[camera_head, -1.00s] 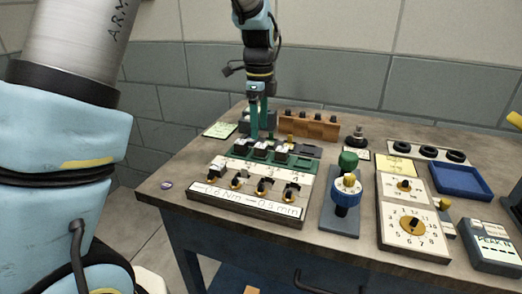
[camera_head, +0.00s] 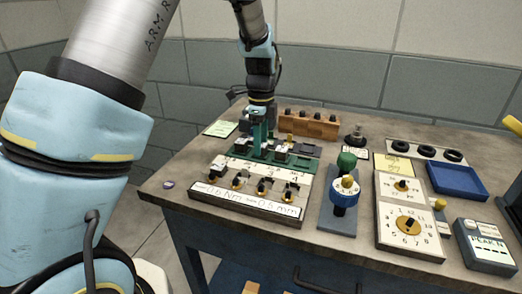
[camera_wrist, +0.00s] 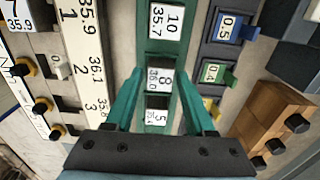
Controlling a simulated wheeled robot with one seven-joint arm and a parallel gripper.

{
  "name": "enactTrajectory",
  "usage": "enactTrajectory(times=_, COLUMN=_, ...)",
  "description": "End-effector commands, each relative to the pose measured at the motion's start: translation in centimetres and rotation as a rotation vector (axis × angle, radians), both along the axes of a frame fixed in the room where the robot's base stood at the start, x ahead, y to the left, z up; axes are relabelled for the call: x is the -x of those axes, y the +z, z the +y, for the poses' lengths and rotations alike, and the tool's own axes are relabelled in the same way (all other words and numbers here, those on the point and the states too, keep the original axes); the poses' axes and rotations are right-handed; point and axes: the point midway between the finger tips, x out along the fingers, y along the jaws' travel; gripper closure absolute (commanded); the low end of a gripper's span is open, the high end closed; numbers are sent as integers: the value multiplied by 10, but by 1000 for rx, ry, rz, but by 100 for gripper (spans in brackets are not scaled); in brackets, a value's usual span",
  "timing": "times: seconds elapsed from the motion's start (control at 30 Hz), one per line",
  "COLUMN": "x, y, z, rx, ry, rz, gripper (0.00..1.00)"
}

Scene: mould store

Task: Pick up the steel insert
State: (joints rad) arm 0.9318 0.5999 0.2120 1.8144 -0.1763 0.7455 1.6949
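Several small blocks with white number labels, apparently the inserts, stand in a row in a green holder (camera_wrist: 146,126). In the wrist view one is marked 10 / 35.7 (camera_wrist: 164,20), one 8 / 36.0 (camera_wrist: 160,78) and one 5 (camera_wrist: 158,115). I cannot tell which is the steel insert. My gripper (camera_wrist: 161,75) is open, its teal fingers on either side of the row, with the 8 / 36.0 block between the tips. I see no contact. In the head view my gripper (camera_head: 257,154) is low over the holder and hides part of it.
A board with dark knobs (camera_head: 255,203) stands in front of the holder. A wooden block with knobs (camera_head: 312,124) stands close behind. A blue-dialled post (camera_head: 344,190), dial panel (camera_head: 411,225) and blue tray (camera_head: 457,180) stand to the right.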

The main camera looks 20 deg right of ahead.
Motion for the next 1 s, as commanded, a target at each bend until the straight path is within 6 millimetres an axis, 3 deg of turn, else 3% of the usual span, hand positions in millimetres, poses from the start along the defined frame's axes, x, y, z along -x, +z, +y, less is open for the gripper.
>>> enactTrajectory(times=0.07, x=0, y=0, z=0, rx=0, ry=0, rz=0, gripper=55)
enactTrajectory(times=0.47, x=0, y=0, z=0, rx=0, ry=0, rz=0, gripper=100)
enactTrajectory(times=1.0, x=0, y=2, z=0, rx=1, ry=0, rz=-1, gripper=100)
